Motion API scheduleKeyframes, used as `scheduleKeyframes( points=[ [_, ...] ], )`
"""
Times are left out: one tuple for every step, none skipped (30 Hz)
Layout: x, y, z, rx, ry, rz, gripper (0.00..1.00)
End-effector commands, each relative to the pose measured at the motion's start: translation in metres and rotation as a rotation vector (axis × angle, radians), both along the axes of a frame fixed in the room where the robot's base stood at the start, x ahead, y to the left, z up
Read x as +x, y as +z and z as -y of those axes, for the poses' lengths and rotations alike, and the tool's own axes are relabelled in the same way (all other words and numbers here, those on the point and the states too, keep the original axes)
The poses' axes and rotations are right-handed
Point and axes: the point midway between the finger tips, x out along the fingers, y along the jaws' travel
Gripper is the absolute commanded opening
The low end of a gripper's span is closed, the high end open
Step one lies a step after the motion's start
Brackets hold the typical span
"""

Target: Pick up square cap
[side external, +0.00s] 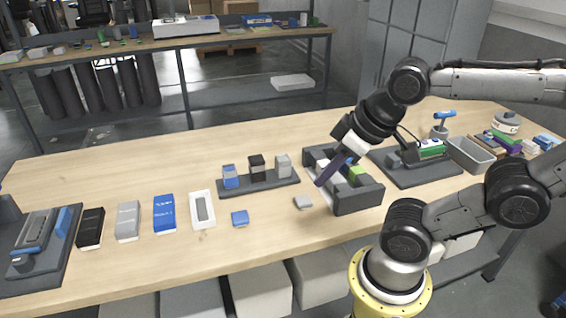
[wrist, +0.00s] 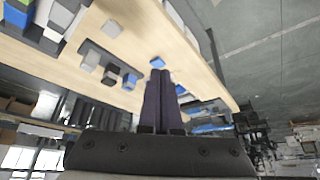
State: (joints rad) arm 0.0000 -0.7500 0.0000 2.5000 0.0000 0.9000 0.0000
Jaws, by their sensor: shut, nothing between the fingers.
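A small flat grey square piece (side external: 303,202) lies on the table in the side view, and it also shows in the wrist view (wrist: 112,28). A small blue square piece (side external: 240,217) lies to its left and shows in the wrist view (wrist: 157,62). I cannot tell for certain which is the square cap. My gripper (side external: 319,184) is shut and empty, its dark purple fingers slanting down to the left. In the side view its tips appear just above and right of the grey piece, apart from it. The fingers (wrist: 160,72) are together in the wrist view.
A dark base (side external: 258,188) with blue, black and grey columns stands left of my gripper. A dark holder (side external: 358,201) with coloured blocks is close on the right. Several flat boxes, including a blue one (side external: 165,213), line the left. Bare table lies in front.

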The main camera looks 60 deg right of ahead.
Motion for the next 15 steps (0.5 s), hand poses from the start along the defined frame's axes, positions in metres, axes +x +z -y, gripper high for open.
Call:
scheduleKeyframes(
  points=[
    [0.0, 0.0, 0.0, 0.0, 0.0, 0.0, 0.0],
    [0.0, 0.0, 0.0, 0.0, 0.0, 0.0, 0.0],
    [0.0, 0.0, 0.0, 0.0, 0.0, 0.0, 0.0],
    [0.0, 0.0, 0.0, 0.0, 0.0, 0.0, 0.0],
    [0.0, 0.0, 0.0, 0.0, 0.0, 0.0, 0.0],
    [0.0, 0.0, 0.0, 0.0, 0.0, 0.0, 0.0],
    [0.0, 0.0, 0.0, 0.0, 0.0, 0.0, 0.0],
    [0.0, 0.0, 0.0, 0.0, 0.0, 0.0, 0.0],
    [0.0, 0.0, 0.0, 0.0, 0.0, 0.0, 0.0],
    [0.0, 0.0, 0.0, 0.0, 0.0, 0.0, 0.05],
    [0.0, 0.0, 0.0, 0.0, 0.0, 0.0, 0.11],
    [0.0, 0.0, 0.0, 0.0, 0.0, 0.0, 0.18],
    [0.0, 0.0, 0.0, 0.0, 0.0, 0.0, 0.23],
    [0.0, 0.0, 0.0, 0.0, 0.0, 0.0, 0.29],
    [0.0, 0.0, 0.0, 0.0, 0.0, 0.0, 0.36]
  ],
)
